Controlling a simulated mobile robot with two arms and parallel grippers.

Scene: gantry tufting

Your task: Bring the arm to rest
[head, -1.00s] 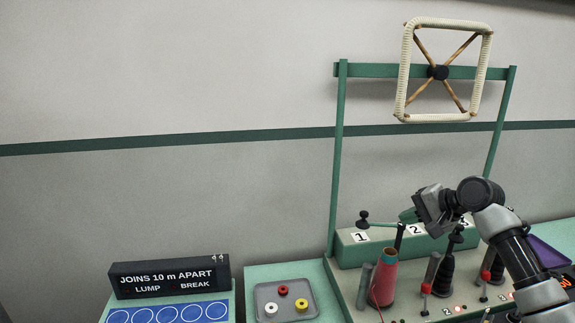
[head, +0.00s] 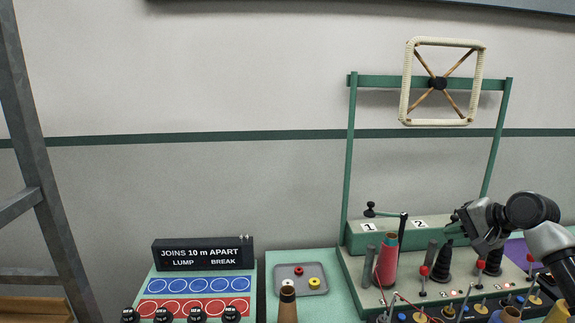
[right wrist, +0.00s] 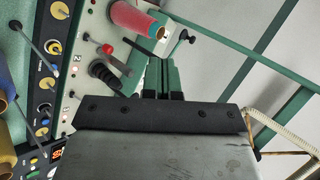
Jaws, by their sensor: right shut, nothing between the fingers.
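My right gripper (head: 458,222) is in front of the green numbered box, just right of the number 2 plate, with its arm coming in from the right edge. In the right wrist view its fingers (right wrist: 162,75) are together, with nothing between them. A red cone of yarn (head: 386,262) stands upright on the machine panel to the left of the gripper, apart from it; it also shows in the right wrist view (right wrist: 130,18). A black cone-shaped part (head: 444,262) stands below the gripper. My left gripper is not in view.
The green frame (head: 349,165) carries a square wound reel (head: 438,83) above. Levers and knobs crowd the panel. A grey tray (head: 320,287) with small rings and a black sign (head: 203,254) stand to the left. A grey metal upright (head: 37,170) is at far left. The wall space between is open.

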